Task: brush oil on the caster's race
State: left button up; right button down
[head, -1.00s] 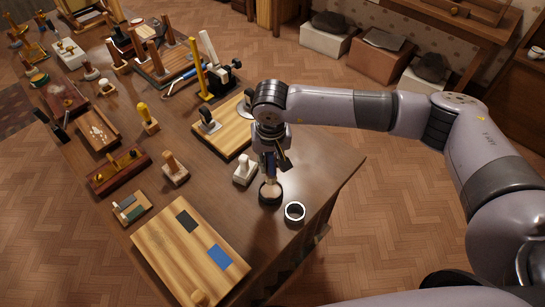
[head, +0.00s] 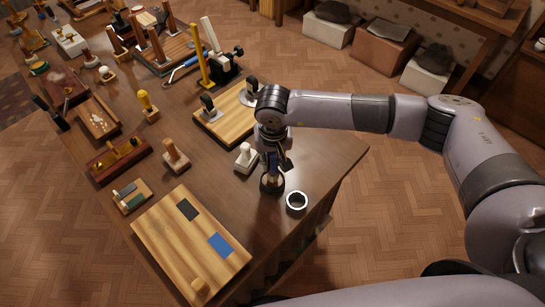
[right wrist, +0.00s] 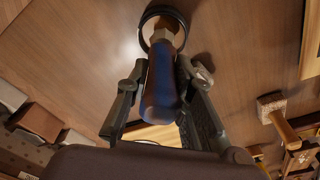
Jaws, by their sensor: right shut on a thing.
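My right gripper (head: 272,163) is shut on the blue handle of a brush (right wrist: 160,85), which it holds nearly upright. The brush's lower end is at a small dark round cup (head: 272,186) near the table's front right edge; the cup's rim also shows in the right wrist view (right wrist: 147,28). The bristles are hidden, and I cannot tell how deep they reach. Dark casters (head: 208,104) stand on a light wooden board (head: 222,124) behind the gripper; their races are too small to make out. My left gripper is not in view.
An open dark ring with a pale rim (head: 296,202) lies right of the cup. A white-handled block (head: 246,159) stands close left. A large board with dark and blue patches (head: 190,245) lies in front. A yellow post (head: 202,58) rises farther back.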

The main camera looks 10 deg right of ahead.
jog(key=shift+f+b, duration=0.5)
jog(key=shift+b, duration=0.1)
dwell(0.6)
jog(key=shift+s+b, duration=0.1)
jog(key=shift+b, duration=0.35)
dwell(1.9)
jog(key=shift+r+p, duration=0.35)
jog(key=shift+r, duration=0.45)
jog(key=shift+r+p, duration=0.85)
jog(key=shift+r, duration=1.9)
jog(key=shift+d, duration=0.1)
jog(key=shift+s+d+r, duration=0.1)
jog(key=shift+s+d, duration=0.1)
jog(key=shift+d, duration=0.05)
jog(key=s+d+r+b, duration=0.1)
jog(key=s+d+r, duration=0.1)
jog(key=s+d, duration=0.2)
jog(key=s+d+r+n+b, duration=0.1)
jog(key=s+d+r, duration=0.2)
jog(key=s, duration=0.5)
jog(key=shift+d+r, duration=0.25)
jog(key=shift+d, duration=0.3)
